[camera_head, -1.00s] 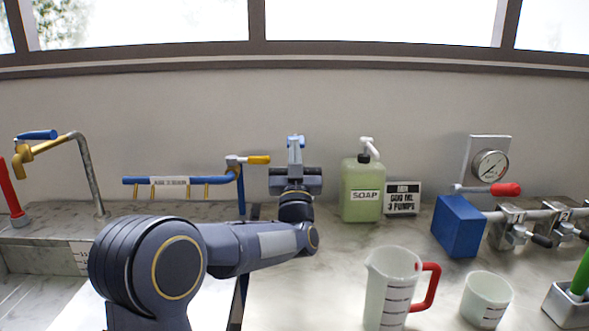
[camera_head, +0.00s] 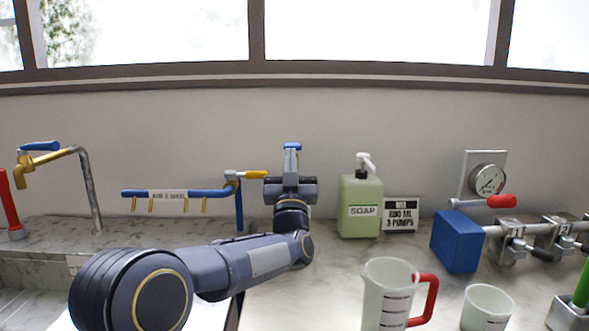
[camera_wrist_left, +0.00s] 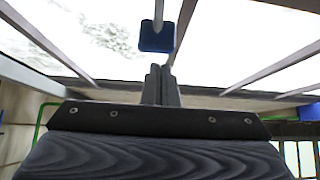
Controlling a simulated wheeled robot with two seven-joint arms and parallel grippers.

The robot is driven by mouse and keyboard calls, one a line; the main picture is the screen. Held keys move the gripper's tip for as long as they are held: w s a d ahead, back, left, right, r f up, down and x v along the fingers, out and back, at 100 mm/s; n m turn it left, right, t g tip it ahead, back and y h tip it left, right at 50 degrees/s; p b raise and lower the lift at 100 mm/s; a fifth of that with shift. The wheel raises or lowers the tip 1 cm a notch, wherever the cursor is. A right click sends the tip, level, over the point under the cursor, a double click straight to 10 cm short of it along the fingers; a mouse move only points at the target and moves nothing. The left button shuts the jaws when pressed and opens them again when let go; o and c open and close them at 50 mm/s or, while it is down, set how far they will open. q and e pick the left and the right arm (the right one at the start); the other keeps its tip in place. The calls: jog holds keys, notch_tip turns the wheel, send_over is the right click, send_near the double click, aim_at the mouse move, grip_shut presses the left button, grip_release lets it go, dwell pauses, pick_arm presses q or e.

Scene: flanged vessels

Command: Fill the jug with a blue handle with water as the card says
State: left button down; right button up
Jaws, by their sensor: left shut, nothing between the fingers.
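My left gripper (camera_head: 291,160) points up in front of the wall, left of the soap bottle. In the left wrist view its fingers (camera_wrist_left: 161,85) are together with nothing between them. A blue block on a grey rod (camera_wrist_left: 157,36) shows just beyond the fingertips; I cannot tell if they touch. The card (camera_head: 400,216) stands beside the soap bottle; its small print seems to read about 600 ML and 3 pumps. A gold tap with a blue lever (camera_head: 40,147) is at the far left. No blue-handled jug shows. My right gripper is not in view.
A jug with a red handle (camera_head: 388,295) and a white cup (camera_head: 487,308) stand on the front right counter. The green soap bottle (camera_head: 360,210), a blue block (camera_head: 457,241) and a pipe with valves (camera_head: 540,230) stand behind. A blue rail (camera_head: 175,194) is at left.

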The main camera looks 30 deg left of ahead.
pick_arm(q)
jog(key=b+v, duration=0.2)
jog(key=v, duration=0.7)
jog(key=shift+s+d+b, duration=0.3)
jog(key=shift+d+b, duration=0.05)
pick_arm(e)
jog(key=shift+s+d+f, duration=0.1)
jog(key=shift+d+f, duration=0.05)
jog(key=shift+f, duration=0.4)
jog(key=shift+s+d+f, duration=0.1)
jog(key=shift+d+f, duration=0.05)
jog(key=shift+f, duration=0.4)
pick_arm(q)
jog(key=shift+f, duration=0.15)
